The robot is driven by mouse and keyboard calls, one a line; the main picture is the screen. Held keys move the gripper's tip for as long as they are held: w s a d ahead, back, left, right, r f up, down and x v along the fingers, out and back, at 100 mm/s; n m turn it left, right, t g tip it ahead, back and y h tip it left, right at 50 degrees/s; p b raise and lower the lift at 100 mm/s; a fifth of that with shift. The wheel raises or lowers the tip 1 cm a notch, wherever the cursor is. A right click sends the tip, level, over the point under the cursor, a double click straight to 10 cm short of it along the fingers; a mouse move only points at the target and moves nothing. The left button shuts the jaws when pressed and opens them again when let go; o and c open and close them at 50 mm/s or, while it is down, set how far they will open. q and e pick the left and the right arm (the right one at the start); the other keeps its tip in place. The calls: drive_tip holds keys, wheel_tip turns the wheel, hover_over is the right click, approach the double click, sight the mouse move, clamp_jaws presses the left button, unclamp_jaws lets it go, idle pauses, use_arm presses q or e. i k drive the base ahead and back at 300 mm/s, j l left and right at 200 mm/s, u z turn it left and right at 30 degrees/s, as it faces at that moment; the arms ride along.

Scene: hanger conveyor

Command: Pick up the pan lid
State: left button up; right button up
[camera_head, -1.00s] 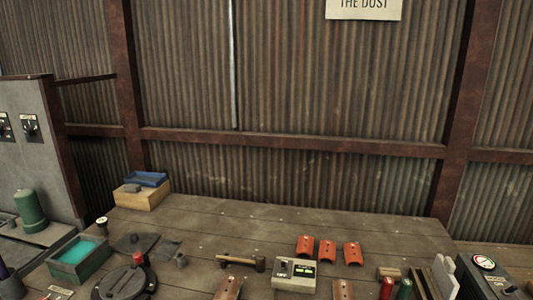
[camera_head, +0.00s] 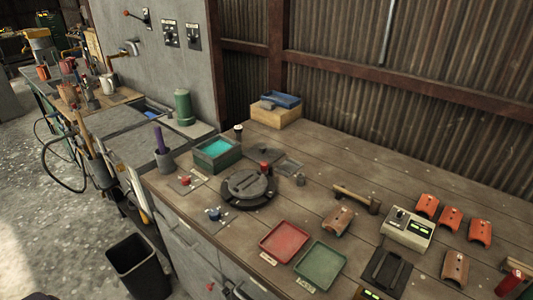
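A dark round lid-like piece (camera_head: 246,183) with a raised bar across its top lies on the wooden workbench, left of the middle of the head view. It looks like the pan lid, though I cannot tell for certain. It seems to sit on a wider dark round base, with a small red knob (camera_head: 265,167) at its back edge. Neither of my grippers is in view, and nothing is seen touching the lid.
A green box with teal contents (camera_head: 216,162) stands left of the lid. A red tray (camera_head: 284,241) and a green tray (camera_head: 320,266) lie in front right. A hammer (camera_head: 357,198) and a grey meter box (camera_head: 407,231) are farther right. A black bin (camera_head: 139,266) stands on the floor.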

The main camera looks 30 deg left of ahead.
sight(260, 152)
drive_tip(key=u, duration=1.25)
drive_tip(key=i+j, duration=0.1)
drive_tip(key=j, duration=0.2)
